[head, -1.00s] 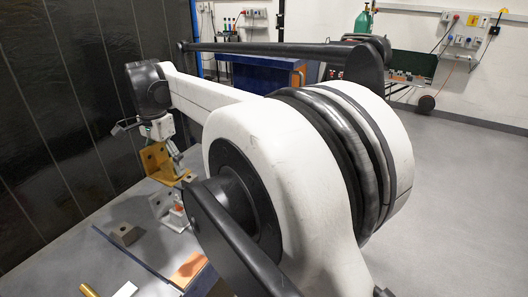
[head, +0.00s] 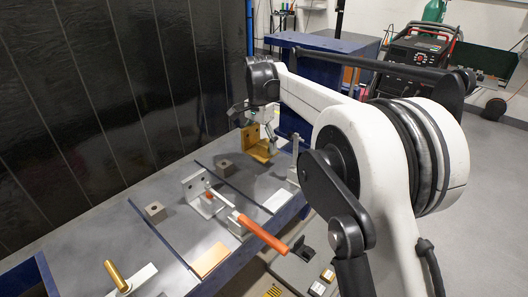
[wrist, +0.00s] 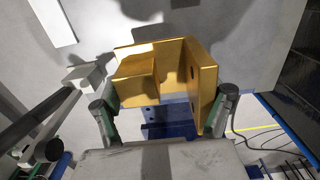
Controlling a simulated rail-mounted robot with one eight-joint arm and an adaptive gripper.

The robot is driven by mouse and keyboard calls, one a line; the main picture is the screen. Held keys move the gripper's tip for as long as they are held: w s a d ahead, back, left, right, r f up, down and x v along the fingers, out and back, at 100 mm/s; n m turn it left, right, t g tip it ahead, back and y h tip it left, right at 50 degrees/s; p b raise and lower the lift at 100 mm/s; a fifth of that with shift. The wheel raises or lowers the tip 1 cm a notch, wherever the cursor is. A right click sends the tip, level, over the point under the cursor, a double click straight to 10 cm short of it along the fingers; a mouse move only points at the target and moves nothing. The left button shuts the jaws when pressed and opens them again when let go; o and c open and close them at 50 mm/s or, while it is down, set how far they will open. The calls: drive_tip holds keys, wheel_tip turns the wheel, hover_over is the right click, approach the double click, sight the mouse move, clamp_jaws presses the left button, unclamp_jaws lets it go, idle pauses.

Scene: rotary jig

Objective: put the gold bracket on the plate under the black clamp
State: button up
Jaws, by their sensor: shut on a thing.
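The gold bracket (head: 262,150) is an L-shaped piece with a gusset and holes. My gripper (head: 263,133) is shut on it above the far part of the bench. In the wrist view the bracket (wrist: 160,72) sits between the two fingertips of my gripper (wrist: 165,112). A clamp with a dark bar (wrist: 38,122) and a pale block is left of the bracket there; it may be the black clamp. In the head view a grey upright post (head: 295,152) stands right of the bracket. I cannot make out which surface is the plate under the black clamp.
A clamp with an orange handle (head: 262,234) stands mid-bench beside an angle bracket (head: 203,190). Small grey blocks (head: 155,212) and a gold-handled clamp (head: 116,277) are nearer. A white rectangle (head: 275,201) lies at the bench edge. A dark wall (head: 90,90) borders the left.

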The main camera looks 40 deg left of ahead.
drive_tip(key=shift+w+d+f, duration=0.35)
drive_tip(key=shift+w+f, duration=0.2)
drive_tip(key=shift+w, duration=0.1)
drive_tip(key=shift+f+p, duration=0.35)
drive_tip(key=shift+f, duration=1.5)
drive_tip(key=shift+f, duration=0.15)
drive_tip(key=o, duration=1.7)
drive_tip(key=shift+c, duration=0.2)
wheel_tip(320, 180, up, 12)
drive_tip(key=shift+r+b, duration=0.15)
drive_tip(key=shift+b, duration=0.3)
